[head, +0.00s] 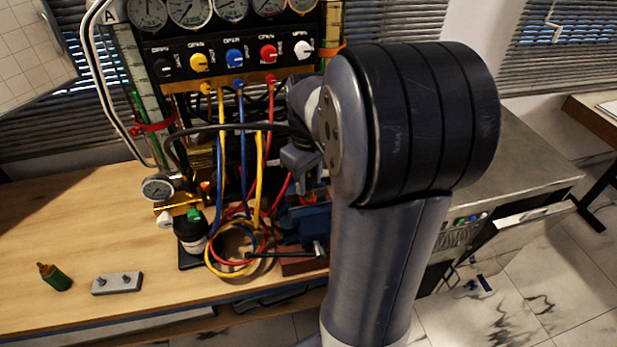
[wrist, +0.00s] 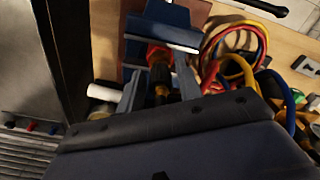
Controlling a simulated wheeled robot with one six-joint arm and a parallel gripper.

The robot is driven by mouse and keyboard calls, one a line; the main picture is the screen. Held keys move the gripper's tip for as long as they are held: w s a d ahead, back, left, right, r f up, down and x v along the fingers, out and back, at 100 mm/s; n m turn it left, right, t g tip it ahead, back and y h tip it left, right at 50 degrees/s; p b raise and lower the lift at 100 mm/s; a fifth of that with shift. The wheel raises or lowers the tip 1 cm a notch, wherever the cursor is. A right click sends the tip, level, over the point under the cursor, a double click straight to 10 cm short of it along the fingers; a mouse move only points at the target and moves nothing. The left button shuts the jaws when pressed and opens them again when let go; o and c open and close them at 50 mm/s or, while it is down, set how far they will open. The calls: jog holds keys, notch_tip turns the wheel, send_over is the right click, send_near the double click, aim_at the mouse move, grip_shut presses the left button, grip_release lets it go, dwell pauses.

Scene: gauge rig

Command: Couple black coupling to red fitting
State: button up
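The red fitting (wrist: 157,53) shows in the wrist view at the blue vise (wrist: 162,22), just beyond my fingertips. The black coupling (wrist: 161,80), dark with brass-coloured parts, is between the two fingers of my gripper (wrist: 159,79). It lines up closely with the red fitting; whether the two touch or are joined cannot be told. In the head view my gripper (head: 309,180) points down above the blue vise (head: 314,222). A black hose (head: 235,129) arches through the air to it. My arm and gripper hide the coupling and most of the fitting there.
The gauge panel (head: 183,48) with coloured knobs stands behind. Yellow, blue and red hoses (head: 212,262) hang and coil left of the vise.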

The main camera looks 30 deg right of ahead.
jog(key=o, duration=0.6)
jog(key=shift+r, duration=0.15)
notch_tip(320, 180, up, 10)
jog(key=shift+r, duration=0.25)
